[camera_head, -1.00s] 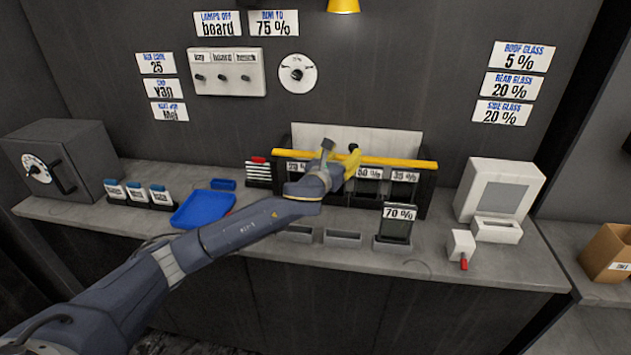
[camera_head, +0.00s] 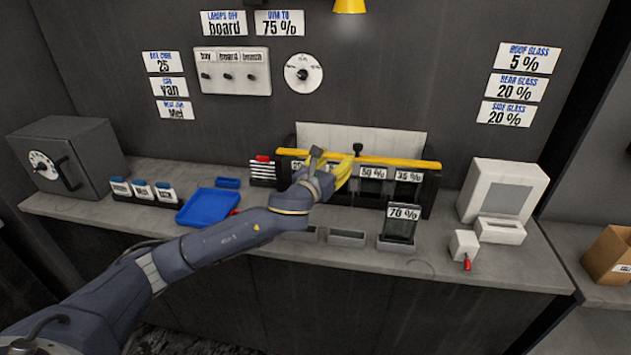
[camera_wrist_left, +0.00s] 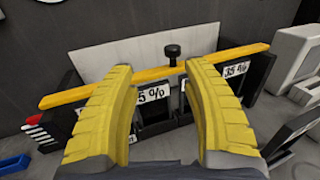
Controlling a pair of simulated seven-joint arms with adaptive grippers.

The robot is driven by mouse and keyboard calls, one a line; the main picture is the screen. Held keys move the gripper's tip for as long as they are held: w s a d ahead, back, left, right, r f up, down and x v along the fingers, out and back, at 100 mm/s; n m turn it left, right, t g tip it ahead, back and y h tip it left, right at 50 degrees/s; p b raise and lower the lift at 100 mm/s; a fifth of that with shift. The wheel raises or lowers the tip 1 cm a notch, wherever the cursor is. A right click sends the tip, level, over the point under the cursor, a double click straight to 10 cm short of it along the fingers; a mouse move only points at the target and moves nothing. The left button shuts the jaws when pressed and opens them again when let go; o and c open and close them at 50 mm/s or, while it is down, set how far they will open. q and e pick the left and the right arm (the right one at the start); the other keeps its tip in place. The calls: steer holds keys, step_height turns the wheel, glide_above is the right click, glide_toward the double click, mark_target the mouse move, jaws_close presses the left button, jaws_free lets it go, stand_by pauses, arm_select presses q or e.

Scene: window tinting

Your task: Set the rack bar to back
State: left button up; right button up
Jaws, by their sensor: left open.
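The rack bar (camera_head: 400,162) is a long yellow bar running across the front top of the black rack (camera_head: 427,192). A black knob (camera_head: 357,149) stands up from its middle. In the left wrist view the bar (camera_wrist_left: 240,52) passes beyond my fingertips and the knob (camera_wrist_left: 172,52) shows between them. My left gripper (camera_head: 345,168) has yellow fingers and is open at the rack's front, close to the bar. The left wrist view shows the fingers (camera_wrist_left: 160,85) wide apart with nothing between them. Whether they touch the bar cannot be told. My right gripper is not in view.
Labelled film panels sit in the rack, and a 70 % panel (camera_head: 401,222) stands in front. A blue tray (camera_head: 207,207) and a grey safe (camera_head: 67,160) are left. A white machine (camera_head: 502,192) and a small box with a red lever (camera_head: 464,246) are right.

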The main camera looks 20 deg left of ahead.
arm_select(q)
steer(key=s+a, duration=0.1)
steer(key=s, duration=1)
steer(key=shift+a, duration=0.2)
stand_by(0.7)
stand_by(0.6)
